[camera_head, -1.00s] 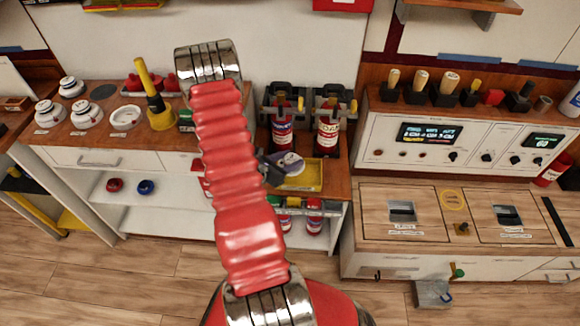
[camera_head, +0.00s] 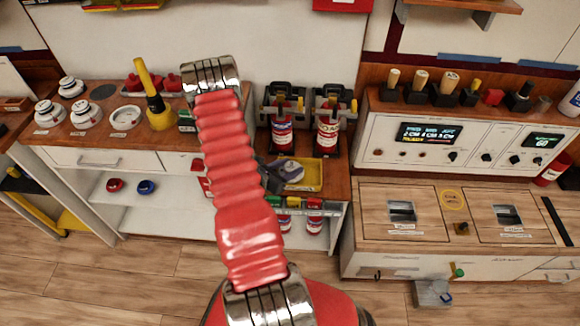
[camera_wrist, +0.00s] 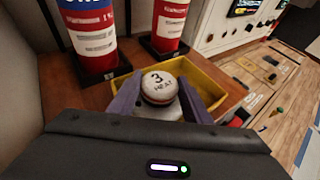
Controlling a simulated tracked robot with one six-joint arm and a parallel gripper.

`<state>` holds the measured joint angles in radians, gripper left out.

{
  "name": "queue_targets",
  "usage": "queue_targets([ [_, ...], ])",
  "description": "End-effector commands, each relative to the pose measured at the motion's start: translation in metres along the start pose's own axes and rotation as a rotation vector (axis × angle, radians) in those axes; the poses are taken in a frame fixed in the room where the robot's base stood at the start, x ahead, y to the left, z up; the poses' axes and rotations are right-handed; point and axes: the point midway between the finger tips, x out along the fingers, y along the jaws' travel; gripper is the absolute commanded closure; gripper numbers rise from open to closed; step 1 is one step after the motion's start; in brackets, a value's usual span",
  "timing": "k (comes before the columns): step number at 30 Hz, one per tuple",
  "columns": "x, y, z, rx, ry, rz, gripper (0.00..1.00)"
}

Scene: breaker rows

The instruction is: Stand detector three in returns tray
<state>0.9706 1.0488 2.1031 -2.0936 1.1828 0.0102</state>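Detector three (camera_wrist: 161,86), a white round unit marked "3 HEAT" with a red band, is upright at the yellow tray (camera_wrist: 212,86). In the wrist view, the fingers of my gripper (camera_wrist: 161,92) stand on both sides of it, very close to its sides. I cannot tell whether they press on it or a thin gap remains. The detector's underside is hidden, so its contact with the tray floor is unclear. In the head view, the yellow tray (camera_head: 312,176) is on the wooden bench, partly behind my gripper (camera_head: 287,171).
Two red extinguishers (camera_head: 282,133) (camera_head: 327,133) stand just behind the tray. Several white detectors (camera_head: 86,114) sit on the left bench, near a yellow-handled tool (camera_head: 160,112). A control panel (camera_head: 462,142) stands at right. The floor (camera_head: 90,285) in front is mostly clear.

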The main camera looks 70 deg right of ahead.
Motion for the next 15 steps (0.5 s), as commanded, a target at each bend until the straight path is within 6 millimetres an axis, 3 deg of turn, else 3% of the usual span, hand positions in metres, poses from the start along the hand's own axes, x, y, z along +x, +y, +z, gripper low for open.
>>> queue_targets([
  [7, -0.0003, 0.0002, 0.0002, 0.000, 0.000, 0.000, 0.39],
  [15, -0.0006, 0.0004, 0.0009, 0.000, 0.000, 0.001, 0.39],
])
